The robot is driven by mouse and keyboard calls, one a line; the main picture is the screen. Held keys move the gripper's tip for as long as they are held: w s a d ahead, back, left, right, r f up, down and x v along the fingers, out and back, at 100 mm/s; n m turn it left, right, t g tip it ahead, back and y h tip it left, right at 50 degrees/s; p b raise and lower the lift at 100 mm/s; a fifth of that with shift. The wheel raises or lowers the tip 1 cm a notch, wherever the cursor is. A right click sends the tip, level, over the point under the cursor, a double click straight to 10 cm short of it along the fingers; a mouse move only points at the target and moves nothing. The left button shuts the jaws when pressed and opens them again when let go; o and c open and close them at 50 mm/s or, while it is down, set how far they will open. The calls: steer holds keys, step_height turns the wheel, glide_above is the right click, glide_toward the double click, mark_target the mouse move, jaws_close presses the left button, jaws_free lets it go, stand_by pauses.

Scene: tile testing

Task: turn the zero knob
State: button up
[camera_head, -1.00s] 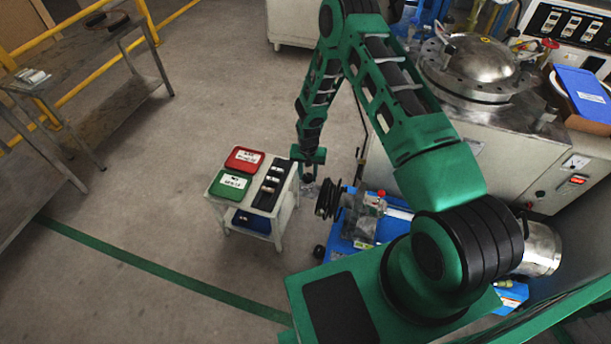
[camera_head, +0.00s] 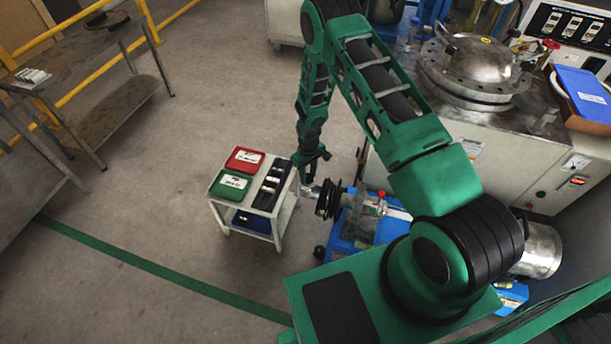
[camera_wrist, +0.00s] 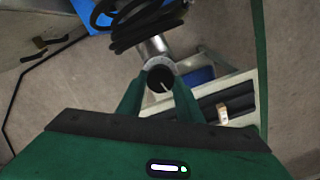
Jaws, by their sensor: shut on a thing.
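The zero knob (camera_wrist: 159,80) shows in the wrist view as a dark round face with a white pointer line, set in a pale ring at the end of a silver barrel. The two green fingers of my gripper (camera_wrist: 160,90) reach to either side of it and are shut on it. In the head view my gripper (camera_head: 307,178) is at the left end of the machine on the blue base (camera_head: 352,240). The knob itself is too small and hidden there to make out.
Black coils (camera_head: 328,200) sit right beside the gripper. A small white cart (camera_head: 284,218) with a red bin (camera_head: 244,160), a green bin (camera_head: 230,184) and a black tray (camera_head: 270,184) stands close on the left. A large grey cabinet (camera_head: 480,165) stands to the right. Floor is open further left.

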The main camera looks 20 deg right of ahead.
mark_target(308, 176)
steer(key=shift+w+r+n, duration=0.15)
steer(key=shift+w+n, duration=0.15)
steer(key=shift+n, duration=0.3)
steer(key=o, duration=1)
steer(key=shift+o, duration=0.2)
steer(key=shift+s, duration=0.15)
step_height(308, 176, up, 10)
steer(key=shift+r, duration=0.25)
